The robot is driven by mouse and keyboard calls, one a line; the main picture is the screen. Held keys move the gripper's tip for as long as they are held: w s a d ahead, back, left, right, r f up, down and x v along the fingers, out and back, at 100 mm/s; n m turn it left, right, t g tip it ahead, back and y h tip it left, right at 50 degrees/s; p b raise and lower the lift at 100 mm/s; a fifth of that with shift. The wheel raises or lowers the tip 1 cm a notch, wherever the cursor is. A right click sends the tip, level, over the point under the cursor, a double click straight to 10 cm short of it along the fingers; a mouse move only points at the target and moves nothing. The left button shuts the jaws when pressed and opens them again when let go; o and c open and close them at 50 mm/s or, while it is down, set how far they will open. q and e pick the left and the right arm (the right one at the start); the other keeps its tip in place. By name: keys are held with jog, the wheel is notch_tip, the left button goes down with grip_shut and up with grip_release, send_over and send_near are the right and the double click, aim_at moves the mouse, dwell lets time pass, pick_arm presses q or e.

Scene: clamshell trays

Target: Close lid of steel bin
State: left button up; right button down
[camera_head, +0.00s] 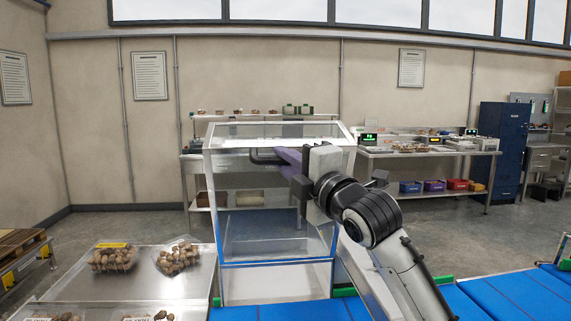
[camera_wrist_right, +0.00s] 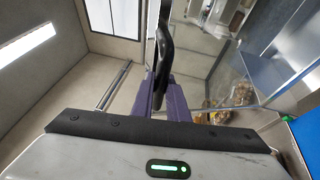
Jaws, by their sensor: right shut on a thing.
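A clear-walled box with a pale frame (camera_head: 211,195) stands in the middle of the head view; I take its clear, framed panel to be the lid. A black bar handle (camera_head: 262,153) sits near its top. It also shows in the right wrist view (camera_wrist_right: 165,45). My right gripper (camera_head: 281,155), with purple fingers, is shut on the handle; the fingers also show in the right wrist view (camera_wrist_right: 160,92). The palm hides part of the panel's right side. Whether the panel is fully down cannot be told. My left gripper is not in view.
A steel tray table (camera_head: 190,292) at the lower left holds several clamshells of brown produce (camera_head: 113,258). A blue conveyor (camera_head: 520,293) runs along the front right. Steel benches (camera_head: 420,153) and a blue cabinet (camera_head: 503,140) stand behind. Open floor lies between.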

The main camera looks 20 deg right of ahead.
aim_at(284, 141)
jog(key=w+r, duration=0.1)
jog(key=w, duration=0.1)
jog(key=w+d+r+g, duration=0.1)
jog(key=w, duration=0.2)
jog(key=w+m+g, duration=0.1)
jog(key=w, duration=0.1)
jog(key=shift+w+d+r, duration=0.2)
jog(key=shift+r, duration=0.2)
jog(key=w+d+r, duration=0.1)
jog(key=w, duration=0.8)
jog(key=shift+d+r, duration=0.15)
jog(key=shift+d, duration=0.25)
jog(key=c, duration=1.7)
grip_release()
jog(key=shift+c, duration=0.2)
